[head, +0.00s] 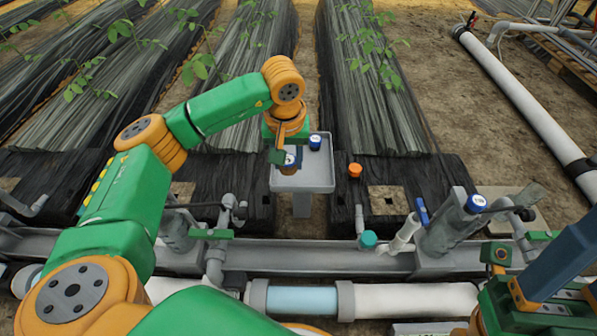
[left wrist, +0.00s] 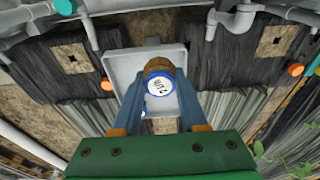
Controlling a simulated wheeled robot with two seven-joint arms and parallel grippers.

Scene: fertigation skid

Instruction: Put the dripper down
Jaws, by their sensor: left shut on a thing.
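My left gripper (head: 284,158) is shut on a small round dripper, which has a brown side and a white, blue-rimmed face with dark lettering. The dripper (left wrist: 159,88) sits between the two blue fingers (left wrist: 160,100) in the left wrist view. In the head view the held dripper (head: 291,164) shows partly below the gripper, over the left part of a grey tray (head: 322,181). I cannot tell whether it touches the tray. The tray also shows in the left wrist view (left wrist: 120,68). My right gripper is partly in view at the lower right (head: 555,265), cut off by the frame edge.
A blue-topped piece (head: 315,142) stands at the tray's back, right of the held dripper. An orange cap (head: 355,170) is right of the tray. Grey pipes, valves and a rail (head: 310,253) run in front. The tray's front and right are bare.

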